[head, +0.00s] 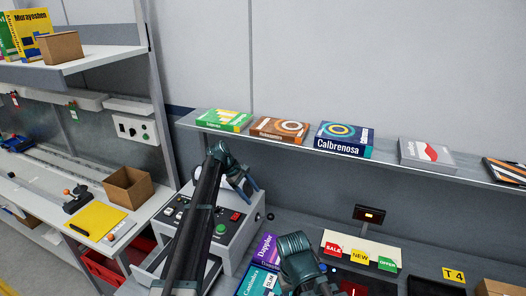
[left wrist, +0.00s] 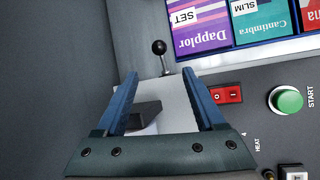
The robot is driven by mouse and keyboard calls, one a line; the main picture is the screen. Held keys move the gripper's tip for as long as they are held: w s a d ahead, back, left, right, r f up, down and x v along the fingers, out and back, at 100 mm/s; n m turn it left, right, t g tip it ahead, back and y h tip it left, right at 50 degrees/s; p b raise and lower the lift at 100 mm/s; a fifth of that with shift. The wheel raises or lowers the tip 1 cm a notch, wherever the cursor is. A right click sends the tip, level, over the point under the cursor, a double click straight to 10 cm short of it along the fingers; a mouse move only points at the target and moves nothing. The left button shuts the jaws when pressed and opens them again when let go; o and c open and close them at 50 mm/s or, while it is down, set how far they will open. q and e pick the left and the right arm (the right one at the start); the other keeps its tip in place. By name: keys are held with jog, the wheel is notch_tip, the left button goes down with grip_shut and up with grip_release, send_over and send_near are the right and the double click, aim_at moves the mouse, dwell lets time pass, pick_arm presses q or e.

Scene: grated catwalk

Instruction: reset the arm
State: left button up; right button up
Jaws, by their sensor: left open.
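My left arm (head: 198,225) reaches up from the bottom of the head view, over a grey control box. Its gripper (head: 246,187) is open above the back of the box's panel. In the left wrist view, the two blue fingers of the left gripper (left wrist: 168,100) stand wide apart with nothing gripped between them. Part of my right arm (head: 297,262) shows at the bottom centre of the head view. Its fingers cannot be made out.
The control box (head: 240,243) carries a green START button (left wrist: 286,100), a red rocker switch (left wrist: 226,94) and a black-knobbed lever (left wrist: 159,47). Boxes line the shelf (head: 375,167) behind. A side bench holds a cardboard box (head: 128,187) and yellow sheet (head: 96,220).

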pick_arm(q)
jog(key=s+d+f+m+g+y+b, duration=0.1)
jog(key=s+d+f+m+y+b, duration=0.2)
jog(key=s, duration=0.9)
jog(key=s+d+f+m+y+b, duration=0.15)
jog(key=s+d+f+m, duration=0.3)
jog(key=s, duration=0.75)
jog(key=s+a+f+m+y+b, duration=0.1)
jog(key=s+m, duration=0.3)
jog(key=s, duration=0.4)
jog(key=s+a+f+m+y+b, duration=0.1)
jog(key=s+f+m+y+b, duration=0.1)
jog(key=s, duration=0.7)
jog(key=f+m+b, duration=0.1)
jog(key=m, duration=0.1)
jog(key=shift+a+m, duration=0.35)
jog(key=shift+f, duration=0.1)
